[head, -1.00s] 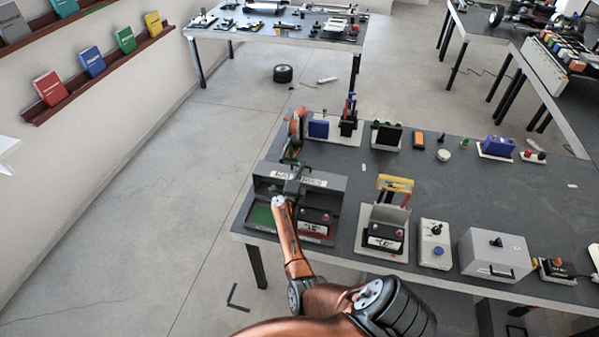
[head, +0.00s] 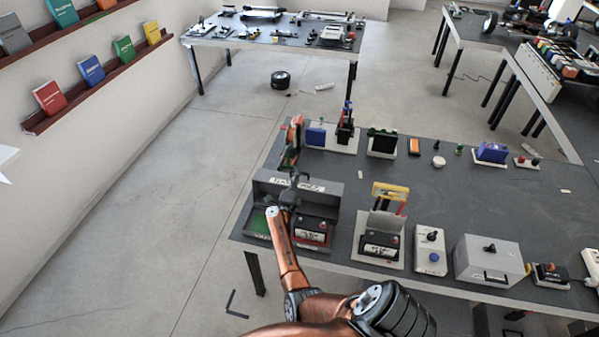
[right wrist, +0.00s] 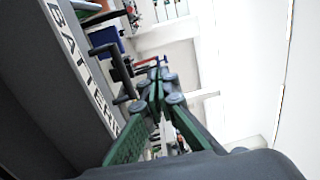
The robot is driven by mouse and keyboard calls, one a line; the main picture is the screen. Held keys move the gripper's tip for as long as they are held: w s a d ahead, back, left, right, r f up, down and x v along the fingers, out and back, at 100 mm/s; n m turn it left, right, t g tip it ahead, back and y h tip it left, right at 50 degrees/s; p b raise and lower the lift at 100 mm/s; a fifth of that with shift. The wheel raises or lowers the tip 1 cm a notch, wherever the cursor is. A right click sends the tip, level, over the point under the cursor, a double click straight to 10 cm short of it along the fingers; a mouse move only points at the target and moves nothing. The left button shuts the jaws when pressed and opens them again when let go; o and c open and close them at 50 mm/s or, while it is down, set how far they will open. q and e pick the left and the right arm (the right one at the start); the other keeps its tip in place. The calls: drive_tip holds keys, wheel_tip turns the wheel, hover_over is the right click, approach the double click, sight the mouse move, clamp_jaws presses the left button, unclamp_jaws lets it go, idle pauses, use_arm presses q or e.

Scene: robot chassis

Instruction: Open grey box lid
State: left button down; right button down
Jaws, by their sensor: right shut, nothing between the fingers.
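A grey box (head: 488,266) stands at the right part of the near table edge. Its lid looks closed, with a black knob on top and a black handle on its front. My right gripper (head: 291,188) is far to the left of this box, over a dark grey bin labelled for batteries (head: 324,189). In the right wrist view, its green-padded fingers (right wrist: 155,92) are shut and empty beside the bin's labelled wall (right wrist: 82,60). I cannot tell whether they touch the wall. My left gripper is not in view.
Between the bin and the grey box stand a battery on a white base (head: 381,246) and a white switch box (head: 430,250). A black device (head: 550,275) sits right of the grey box. Small parts line the table's back; its middle (head: 480,205) is clear.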

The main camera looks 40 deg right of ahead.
drive_tip(key=s+a+r+p, duration=0.4)
drive_tip(key=a+r+p, duration=0.2)
drive_tip(key=a+p, duration=0.1)
drive_tip(key=shift+s+r+p, duration=0.2)
drive_tip(key=shift+r+p, duration=0.05)
drive_tip(key=shift+p, duration=0.45)
